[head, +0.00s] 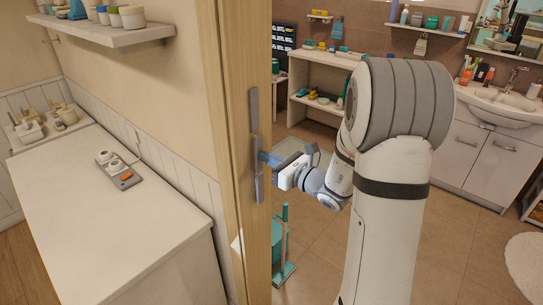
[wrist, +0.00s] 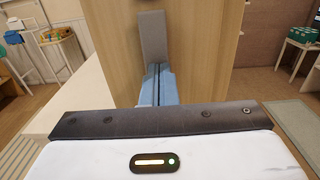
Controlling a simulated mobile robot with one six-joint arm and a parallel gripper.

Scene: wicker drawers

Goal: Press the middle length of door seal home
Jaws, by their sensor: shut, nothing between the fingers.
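A tall pale wooden post (head: 238,60) stands in the middle of the head view. Grey seal strip runs up its face: an upper length (head: 253,108) and a wider, lower length (head: 259,185). I cannot tell for certain which is the middle length. My gripper (head: 264,158) has blue fingers, shut and empty, with the tips at or very near the strip between these lengths. In the wrist view, my shut fingers (wrist: 157,72) point at the wood, and a grey length (wrist: 152,38) rises above the tips. The fingers hide what lies behind them; contact is unclear.
A white-topped counter (head: 110,210) with a grey device (head: 118,170) lies left of the post. A teal broom and dustpan (head: 282,255) stand low beside the post. A shelf unit (head: 318,90) and a sink (head: 505,100) are behind my arm. Tiled floor is open beyond.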

